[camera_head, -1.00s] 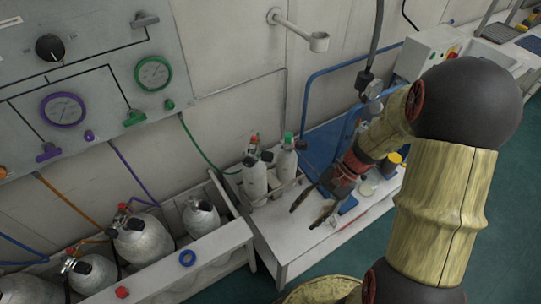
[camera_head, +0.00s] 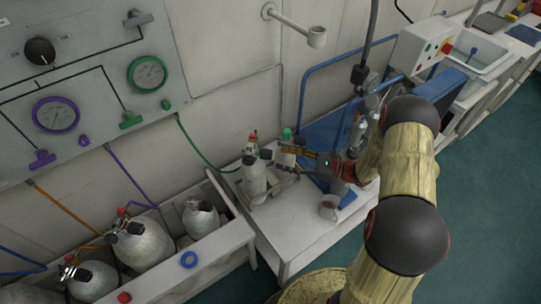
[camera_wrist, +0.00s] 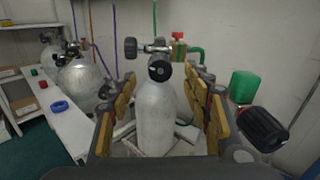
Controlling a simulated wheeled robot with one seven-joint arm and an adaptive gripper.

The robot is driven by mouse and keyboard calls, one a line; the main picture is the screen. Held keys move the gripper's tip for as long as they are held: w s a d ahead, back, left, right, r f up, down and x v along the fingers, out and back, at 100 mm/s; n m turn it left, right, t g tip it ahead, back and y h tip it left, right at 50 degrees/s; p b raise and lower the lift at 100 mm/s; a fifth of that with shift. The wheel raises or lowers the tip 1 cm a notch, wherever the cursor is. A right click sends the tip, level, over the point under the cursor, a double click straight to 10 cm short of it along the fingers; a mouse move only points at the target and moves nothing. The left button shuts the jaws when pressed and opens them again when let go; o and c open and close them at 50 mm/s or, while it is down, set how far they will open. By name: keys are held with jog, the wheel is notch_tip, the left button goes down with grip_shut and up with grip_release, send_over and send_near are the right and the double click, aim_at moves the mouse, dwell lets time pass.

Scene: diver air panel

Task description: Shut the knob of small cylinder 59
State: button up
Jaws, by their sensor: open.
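Two small grey cylinders stand at the left end of the white bench. The nearer one (camera_head: 253,180) also shows in the wrist view (camera_wrist: 155,118), upright between my finger pads. Its valve has a black knob (camera_wrist: 130,48) to the left, a round black part (camera_wrist: 159,70) facing me and a red-topped brass fitting (camera_wrist: 178,48). The other cylinder (camera_head: 286,158) is partly hidden by my gripper; its green cap (camera_wrist: 243,86) and black knob (camera_wrist: 262,128) show at the right. My gripper (camera_head: 274,162) is open, level, with fingers either side of the nearer cylinder's body, below the valve. I cannot read the number 59.
A white trough (camera_head: 215,255) with larger cylinders (camera_head: 140,243) stands to the left. The gauge panel (camera_head: 90,75) is on the wall, with a green hose (camera_head: 195,145) running to the small cylinders.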

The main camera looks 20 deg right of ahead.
aim_at(272, 155)
jog(key=b+x, duration=0.1)
jog(key=x, duration=0.5)
jog(key=shift+c, duration=1.4)
jog(key=c, duration=0.9)
